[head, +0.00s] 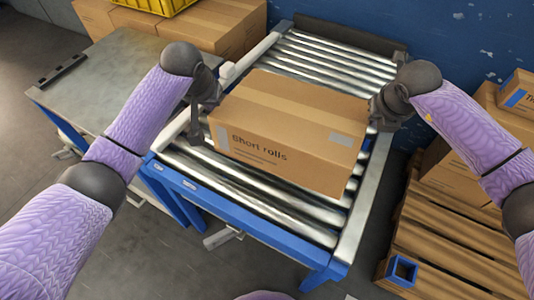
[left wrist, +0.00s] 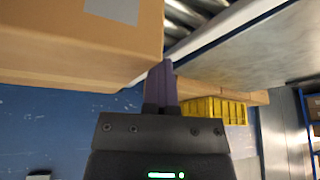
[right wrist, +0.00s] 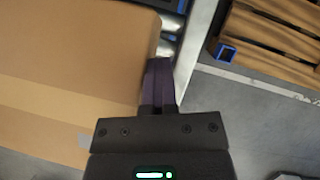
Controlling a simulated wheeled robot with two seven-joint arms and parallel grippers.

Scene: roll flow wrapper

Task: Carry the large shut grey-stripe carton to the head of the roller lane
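The large shut carton (head: 287,130), brown with "Short rolls" print and a grey patch, is over the near half of the roller lane (head: 325,62). I cannot tell whether it rests on the rollers or hangs just above them. My left gripper (head: 203,112) is at its left side and my right gripper (head: 379,112) at its right side. In the left wrist view the shut fingers (left wrist: 161,82) lie along the carton's edge (left wrist: 80,45). In the right wrist view the shut fingers (right wrist: 158,82) lie beside the carton (right wrist: 75,65). Contact is partly hidden.
A grey-topped table (head: 105,75) stands left of the lane. A dark end plate (head: 350,37) closes the lane's far end by the blue wall. Other cartons (head: 215,25) and a yellow crate (head: 155,5) are behind. A wooden pallet (head: 450,235) with cartons stands at right.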

